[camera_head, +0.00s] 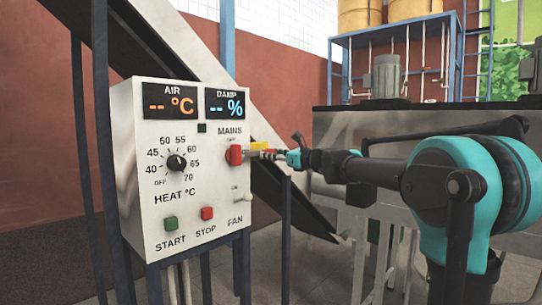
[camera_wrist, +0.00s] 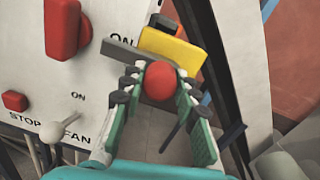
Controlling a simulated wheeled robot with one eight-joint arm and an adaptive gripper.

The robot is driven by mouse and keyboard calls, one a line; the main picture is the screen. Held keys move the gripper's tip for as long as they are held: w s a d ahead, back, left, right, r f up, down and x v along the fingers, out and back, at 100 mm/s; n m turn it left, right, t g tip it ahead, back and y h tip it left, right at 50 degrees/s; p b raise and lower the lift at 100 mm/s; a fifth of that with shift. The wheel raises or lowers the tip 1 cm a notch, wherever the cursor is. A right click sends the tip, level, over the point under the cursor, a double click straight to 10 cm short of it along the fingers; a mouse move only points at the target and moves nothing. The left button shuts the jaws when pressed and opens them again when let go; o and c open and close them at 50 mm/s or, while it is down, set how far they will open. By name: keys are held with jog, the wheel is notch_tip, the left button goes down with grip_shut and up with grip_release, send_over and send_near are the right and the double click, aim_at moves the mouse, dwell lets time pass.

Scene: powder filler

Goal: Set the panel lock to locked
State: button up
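The control panel (camera_head: 190,170) stands at centre left in the head view. At its right edge is a yellow block (camera_head: 259,146); it also shows in the wrist view (camera_wrist: 172,47), with a grey bar (camera_wrist: 127,52) beside it. A red ball knob (camera_wrist: 160,80) is in front of them. My gripper (camera_wrist: 160,78) has a green-padded finger on each side of the knob, and both appear to touch it. In the head view my gripper (camera_head: 277,154) reaches the panel's right edge from the right. What links knob and block is hidden. I see no lock label.
The red MAINS switch (camera_head: 234,155) is just left of the yellow block. The FAN toggle (camera_head: 241,198) sits below, with the green START (camera_head: 171,224) and red STOP (camera_head: 207,213) buttons to its left. A dark sloping beam (camera_wrist: 215,75) passes close behind my right finger.

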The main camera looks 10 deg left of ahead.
grip_shut()
jog(key=s+a, duration=0.2)
jog(key=shift+s, duration=0.35)
jog(key=o, duration=0.7)
grip_release()
jog(key=shift+c, duration=0.2)
send_near(257, 154)
jog(key=v, duration=0.5)
jog(key=shift+s+d, duration=0.2)
jog(key=shift+s, duration=0.05)
